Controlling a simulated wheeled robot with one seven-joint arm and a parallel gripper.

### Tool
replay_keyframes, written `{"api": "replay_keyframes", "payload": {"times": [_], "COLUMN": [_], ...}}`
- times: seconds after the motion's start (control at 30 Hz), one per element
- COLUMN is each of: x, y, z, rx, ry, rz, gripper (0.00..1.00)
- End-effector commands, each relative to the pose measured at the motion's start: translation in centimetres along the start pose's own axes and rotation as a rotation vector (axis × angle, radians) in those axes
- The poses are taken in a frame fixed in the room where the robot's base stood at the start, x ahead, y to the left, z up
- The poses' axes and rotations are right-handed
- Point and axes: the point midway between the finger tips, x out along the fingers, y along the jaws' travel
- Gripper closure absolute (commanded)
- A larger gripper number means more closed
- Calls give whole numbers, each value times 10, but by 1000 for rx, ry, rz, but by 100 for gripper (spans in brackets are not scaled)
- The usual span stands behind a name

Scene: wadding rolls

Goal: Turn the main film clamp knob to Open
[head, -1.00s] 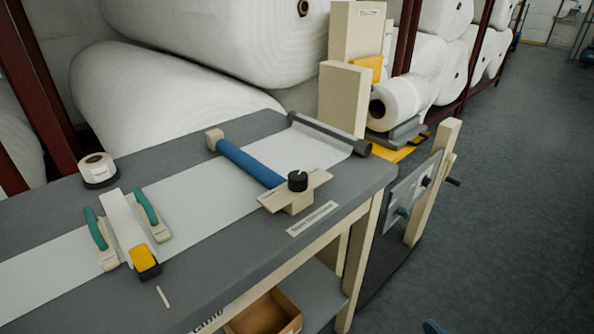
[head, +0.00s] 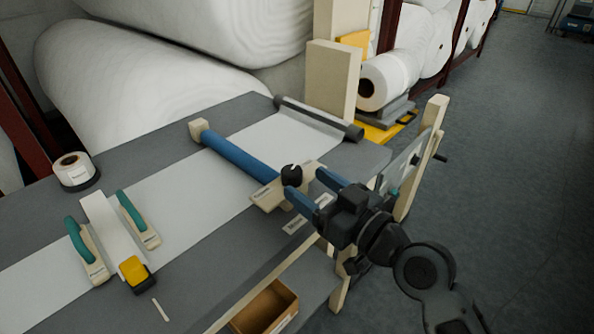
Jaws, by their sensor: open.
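The black clamp knob (head: 291,174) sits upright on a cream block (head: 264,194) at the near end of the blue clamp bar (head: 238,158). The bar lies across a white film strip (head: 160,205) on the grey table. My gripper (head: 312,186) is open and comes in from the right, over the table's edge. Its two blue fingers point left toward the knob, one on the near side and one on the far side. Whether they touch the knob I cannot tell. The knob's setting marks are too small to read.
Two green-handled tools (head: 138,219), a yellow-and-black tool (head: 136,273) and a tape roll (head: 74,171) lie on the left of the table. A dark roller (head: 318,118) crosses its far end. An upright panel with a wooden post (head: 422,150) stands beside my arm.

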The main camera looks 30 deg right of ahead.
Motion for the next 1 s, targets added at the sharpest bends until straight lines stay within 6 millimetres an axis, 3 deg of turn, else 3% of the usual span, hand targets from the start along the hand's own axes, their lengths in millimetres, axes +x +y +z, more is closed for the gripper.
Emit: {"api": "replay_keyframes", "payload": {"times": [0.23, 0.63, 1.0], "x": [33, 41, 40], "y": [0, 0, 0], "z": [-2, 0, 0], "rx": [1, 0, 0], "ry": [0, 0, 0], "rz": [-1, 0, 0], "gripper": [33, 33, 67]}}
